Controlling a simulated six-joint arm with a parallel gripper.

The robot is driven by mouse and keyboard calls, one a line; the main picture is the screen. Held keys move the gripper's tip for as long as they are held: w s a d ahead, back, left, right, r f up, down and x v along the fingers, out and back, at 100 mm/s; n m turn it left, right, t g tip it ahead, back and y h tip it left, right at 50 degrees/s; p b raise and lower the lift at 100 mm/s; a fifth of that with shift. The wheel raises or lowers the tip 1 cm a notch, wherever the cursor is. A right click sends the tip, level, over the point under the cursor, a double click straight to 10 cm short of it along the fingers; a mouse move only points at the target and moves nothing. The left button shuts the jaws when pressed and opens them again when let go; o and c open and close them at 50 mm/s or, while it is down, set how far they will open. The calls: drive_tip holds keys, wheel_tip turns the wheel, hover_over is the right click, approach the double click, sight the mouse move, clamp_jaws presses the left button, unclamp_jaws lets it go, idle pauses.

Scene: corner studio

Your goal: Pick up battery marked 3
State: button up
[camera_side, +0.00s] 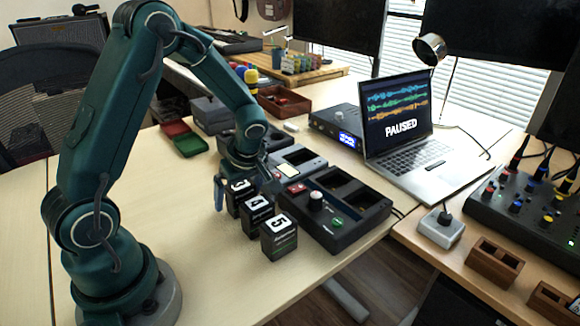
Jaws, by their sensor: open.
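A black battery marked 3 (238,198) stands upright on the pale table, at the back of a short row. A battery marked 4 (257,216) and one marked 5 (279,238) stand in front of it, toward the lower right. My gripper (244,184) is open and low over the battery marked 3, with one finger at its left and the other near its right side. The gripper partly covers the top of this battery. I cannot tell whether the fingers touch it.
A black charger with empty bays (345,240) stands close to the right of the batteries, with a grey dock (297,158) behind it. An open laptop (405,125) stands farther right. The table left of the batteries is clear.

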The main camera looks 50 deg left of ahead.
clamp_jaws()
drive_tip(key=shift+r, duration=0.1)
